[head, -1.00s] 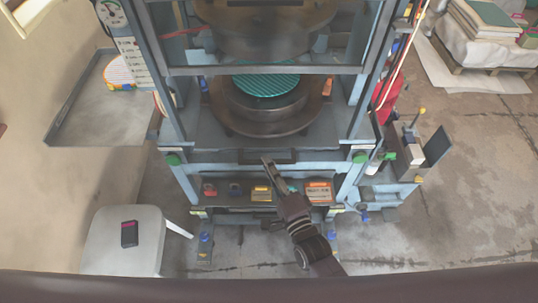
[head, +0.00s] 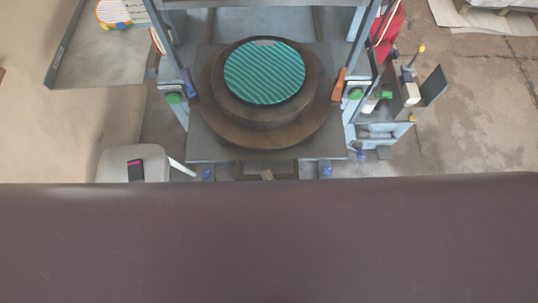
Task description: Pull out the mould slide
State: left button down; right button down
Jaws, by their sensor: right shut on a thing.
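The mould slide (head: 205,147) is a grey plate out at the front of the blue press frame (head: 360,105). It carries a round brown mould (head: 232,122) with a teal ribbed disc (head: 264,72) in its top. A dark bar handle (head: 287,170) runs along the slide's front edge. My right gripper (head: 267,174) shows only as a small tip at the middle of this handle, shut on it. The rest of that gripper is hidden behind the large brown surface across the bottom. My left gripper is not in view.
A pale stool (head: 115,165) with a dark handheld device (head: 135,170) stands at the left. A grey side tray (head: 95,65) is at upper left. A blue side unit with a dark panel (head: 433,88) stands at the right.

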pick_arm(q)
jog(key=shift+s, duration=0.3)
pick_arm(e)
jog(key=shift+s, duration=0.95)
jog(key=c, duration=2.3)
grip_release()
jog(key=shift+w, duration=0.1)
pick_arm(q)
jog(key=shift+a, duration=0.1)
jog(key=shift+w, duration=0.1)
pick_arm(e)
jog(key=v, duration=1.2)
jog(key=shift+f, duration=0.1)
